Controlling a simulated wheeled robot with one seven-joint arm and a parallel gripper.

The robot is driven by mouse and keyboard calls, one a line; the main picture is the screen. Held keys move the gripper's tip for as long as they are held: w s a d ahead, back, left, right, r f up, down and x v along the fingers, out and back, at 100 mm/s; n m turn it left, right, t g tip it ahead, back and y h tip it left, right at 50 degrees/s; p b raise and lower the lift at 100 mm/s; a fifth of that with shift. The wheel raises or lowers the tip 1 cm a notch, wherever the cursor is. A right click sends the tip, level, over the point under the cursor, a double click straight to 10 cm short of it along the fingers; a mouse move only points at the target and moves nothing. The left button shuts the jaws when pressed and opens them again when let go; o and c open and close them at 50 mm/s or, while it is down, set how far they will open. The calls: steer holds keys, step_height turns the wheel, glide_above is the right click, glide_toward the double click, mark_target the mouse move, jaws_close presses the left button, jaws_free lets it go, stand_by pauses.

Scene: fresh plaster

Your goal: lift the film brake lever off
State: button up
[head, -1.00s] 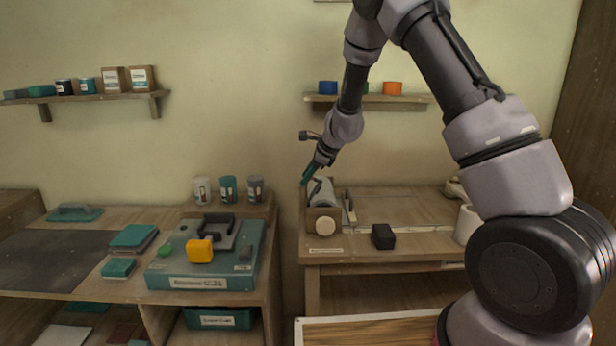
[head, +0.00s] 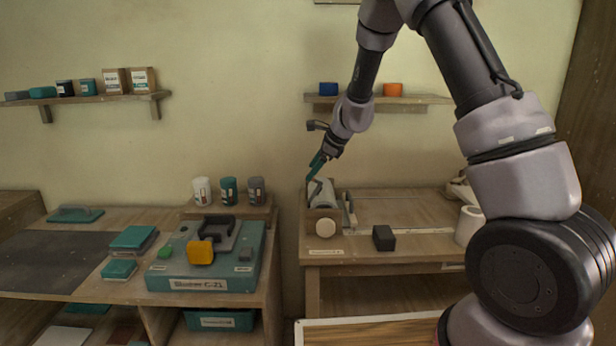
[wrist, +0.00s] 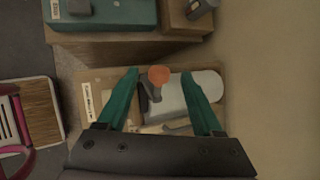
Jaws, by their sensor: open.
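The film brake lever (wrist: 155,88) is a dark arm with an orange round knob, standing beside a pale roll (wrist: 203,92) in a wooden holder. In the head view the lever (head: 315,188) is small and dark, at the roll (head: 324,196) on the right bench. My gripper (wrist: 159,75) is open, with a teal finger on each side of the lever and part of the roll. The knob shows between the fingertips in the wrist view; I cannot tell how far below them it is. In the head view the gripper (head: 313,171) hangs just above the lever.
A black block (head: 383,238) and a white roll (head: 468,225) stand on the right bench (head: 420,245). A teal machine (head: 205,270) with a yellow block (head: 200,252) and several cups sit on the left bench. A wall shelf (head: 425,99) hangs behind my arm.

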steer(key=v, duration=0.6)
steer(key=shift+r, duration=0.15)
steer(key=s+d+r+n, duration=0.3)
steer(key=s+r, duration=0.3)
steer(key=r, duration=0.1)
steer(key=s+d+r+n, duration=0.3)
steer(key=s+r+n, duration=0.1)
steer(key=s+r, duration=0.3)
steer(key=s+d+r+n+t+h, duration=0.1)
steer(key=s+d+n, duration=0.3)
steer(key=s, duration=0.5)
steer(key=s+d+r+n+t+h, duration=0.1)
steer(key=s+d+r+n+h, duration=0.1)
steer(key=s, duration=0.8)
steer(key=d+r+n, duration=0.1)
steer(key=d+n, duration=0.1)
steer(key=d, duration=0.1)
steer(key=shift+s+d+r, duration=0.25)
steer(key=shift+d+r, duration=0.05)
steer(key=shift+r, duration=0.05)
